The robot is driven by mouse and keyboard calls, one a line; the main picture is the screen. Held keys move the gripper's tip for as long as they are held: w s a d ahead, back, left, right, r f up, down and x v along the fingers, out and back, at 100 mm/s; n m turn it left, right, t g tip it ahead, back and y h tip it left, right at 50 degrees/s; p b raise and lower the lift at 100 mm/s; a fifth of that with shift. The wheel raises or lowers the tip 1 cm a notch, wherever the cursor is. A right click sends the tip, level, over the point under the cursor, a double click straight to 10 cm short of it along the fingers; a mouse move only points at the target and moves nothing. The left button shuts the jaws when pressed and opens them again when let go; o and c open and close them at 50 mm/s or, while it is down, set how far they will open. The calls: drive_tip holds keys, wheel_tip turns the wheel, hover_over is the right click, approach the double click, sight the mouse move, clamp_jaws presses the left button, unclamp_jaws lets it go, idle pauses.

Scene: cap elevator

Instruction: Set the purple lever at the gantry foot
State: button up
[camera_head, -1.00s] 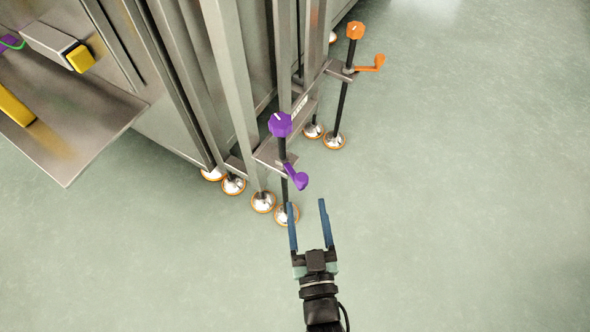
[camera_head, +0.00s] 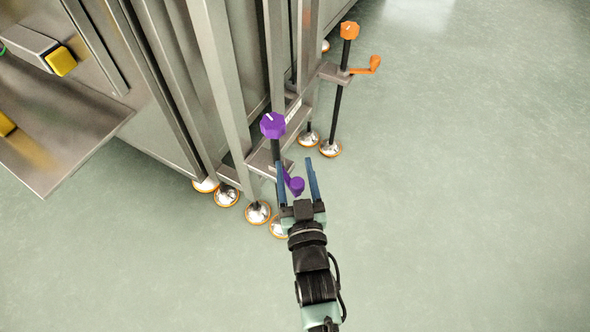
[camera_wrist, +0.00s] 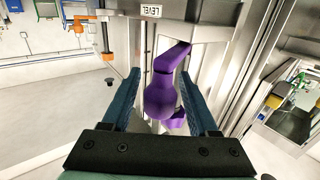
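The purple lever (camera_head: 296,185) sits low on the gantry foot's post, below a purple knob (camera_head: 273,125). My gripper (camera_head: 296,165) is open, with its two blue fingers on either side of the lever in the head view. In the wrist view the purple lever (camera_wrist: 161,95) is large and lies between the fingers, its rounded end towards the palm. Whether a finger touches it cannot be told. Part of the post below the lever is hidden behind my gripper.
An orange knob (camera_head: 349,30) and orange lever (camera_head: 366,66) stand on a neighbouring post at the upper right. The metal gantry frame (camera_head: 222,85) is close on the left, standing on round feet (camera_head: 258,213). The floor (camera_head: 460,200) to the right is clear.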

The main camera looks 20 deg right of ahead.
clamp_jaws()
idle(1.2)
